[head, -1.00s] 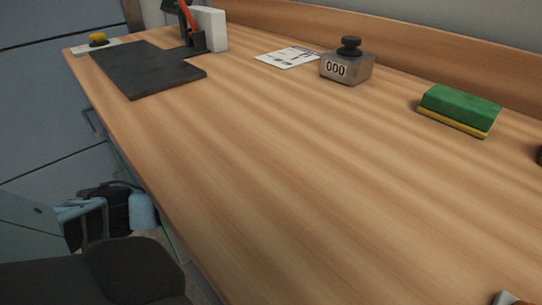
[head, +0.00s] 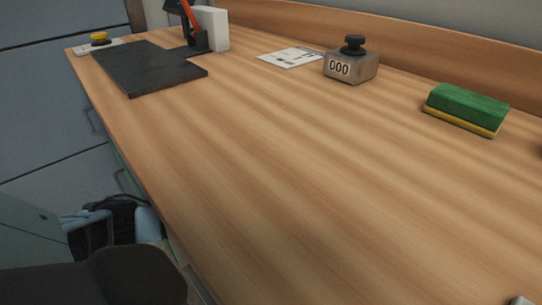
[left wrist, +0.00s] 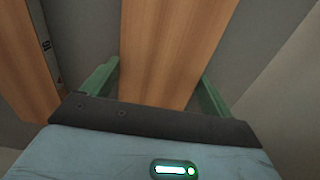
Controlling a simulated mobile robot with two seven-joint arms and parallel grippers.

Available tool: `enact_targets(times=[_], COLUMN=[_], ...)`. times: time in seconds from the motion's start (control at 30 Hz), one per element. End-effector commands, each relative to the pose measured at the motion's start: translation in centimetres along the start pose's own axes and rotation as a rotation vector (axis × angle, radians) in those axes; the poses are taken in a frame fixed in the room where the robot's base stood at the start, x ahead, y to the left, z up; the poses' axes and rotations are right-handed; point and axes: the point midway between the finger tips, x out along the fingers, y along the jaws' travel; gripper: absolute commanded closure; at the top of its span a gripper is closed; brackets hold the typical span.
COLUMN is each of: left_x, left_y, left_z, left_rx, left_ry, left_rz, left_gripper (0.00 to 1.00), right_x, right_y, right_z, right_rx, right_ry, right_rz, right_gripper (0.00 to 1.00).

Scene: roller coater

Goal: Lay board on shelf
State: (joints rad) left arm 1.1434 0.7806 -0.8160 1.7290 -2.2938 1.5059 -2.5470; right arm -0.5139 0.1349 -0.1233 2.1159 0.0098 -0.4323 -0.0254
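In the left wrist view, the two green fingers of my left gripper (left wrist: 160,80) are spread well apart. A flat wooden strip (left wrist: 175,40) shows between them. The fingertips line up with its two long edges, but I cannot tell whether they touch it or it lies beyond them. Its lower end is hidden behind the dark palm bar. I cannot tell whether it is the board or part of the furniture. In the head view my left arm is low at the left, beside the worktop (head: 270,170). My right gripper and a clear shelf are not in view.
The worktop holds a dark plate (head: 145,70), a yellow button (head: 99,38), a white block (head: 214,28), a paper card (head: 290,57), a weight marked 000 (head: 350,65) and a green-yellow sponge (head: 466,108). Its middle is clear. Another wooden strip (left wrist: 25,50) shows in the left wrist view.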

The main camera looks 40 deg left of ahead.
Motion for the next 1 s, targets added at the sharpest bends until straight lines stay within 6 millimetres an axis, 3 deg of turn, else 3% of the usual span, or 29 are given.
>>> enact_targets(times=[0.1,0.47,1.0], left_x=[0.0,-0.4,-7.6], left_y=[0.0,0.0,0.0], left_z=[0.0,0.0,0.0], left_rx=[0.0,0.0,0.001], left_ry=[0.0,0.0,0.003], left_rz=[0.0,0.001,-0.001], left_gripper=[0.0,0.0,0.0], right_x=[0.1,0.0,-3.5], right_y=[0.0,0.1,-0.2], right_z=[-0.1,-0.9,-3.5], right_rx=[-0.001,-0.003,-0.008], right_ry=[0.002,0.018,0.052], right_rz=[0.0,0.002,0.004], right_gripper=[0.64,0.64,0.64])
